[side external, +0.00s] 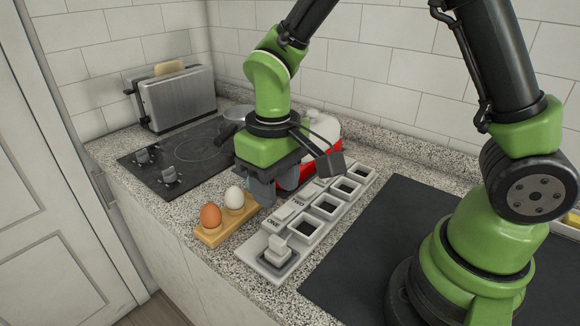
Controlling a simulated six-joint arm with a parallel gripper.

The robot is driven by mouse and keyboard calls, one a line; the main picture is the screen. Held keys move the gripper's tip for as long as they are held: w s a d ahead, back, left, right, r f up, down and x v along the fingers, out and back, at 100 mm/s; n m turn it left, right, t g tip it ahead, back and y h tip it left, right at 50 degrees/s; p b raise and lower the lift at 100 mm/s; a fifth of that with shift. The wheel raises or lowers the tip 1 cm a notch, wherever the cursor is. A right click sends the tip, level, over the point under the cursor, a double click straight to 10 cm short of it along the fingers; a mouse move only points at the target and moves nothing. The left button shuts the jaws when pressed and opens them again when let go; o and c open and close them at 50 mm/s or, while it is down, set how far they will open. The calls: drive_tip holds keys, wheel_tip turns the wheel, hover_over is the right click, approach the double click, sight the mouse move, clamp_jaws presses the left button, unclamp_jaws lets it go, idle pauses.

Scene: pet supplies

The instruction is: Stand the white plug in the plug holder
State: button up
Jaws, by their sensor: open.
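The plug holder is a long pale grey strip (297,259) with a row of square wells and raised labels, running from the front to the back right of the counter. A white plug (278,250) stands roughly upright in its front well; how deep it sits I cannot tell. The other visible wells look dark and empty. My gripper (266,196) points down above the counter, behind and above the plug and apart from it. It is open, and I see nothing held. The fingers partly overlap in this view and hide part of what lies behind.
A wooden stand (212,238) with a brown egg (210,216) and a white egg (234,197) is close left of the holder. A red and white pot (322,130) is behind my gripper. A toaster (178,98) and black cooktop (190,150) are left. A dark mat (375,245) lies right.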

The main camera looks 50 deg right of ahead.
drive_tip(key=s+d+r+m+t+y, duration=0.1)
drive_tip(key=s+d+r+m+t, duration=0.1)
drive_tip(key=s+r, duration=0.4)
drive_tip(key=s+d+r+m+t+y, duration=0.1)
drive_tip(key=s+d+r+m+t, duration=0.1)
drive_tip(key=s+r+t, duration=0.3)
drive_tip(key=shift+s+d+r, duration=0.4)
drive_tip(key=shift+s+r, duration=0.45)
drive_tip(key=shift+r, duration=1.4)
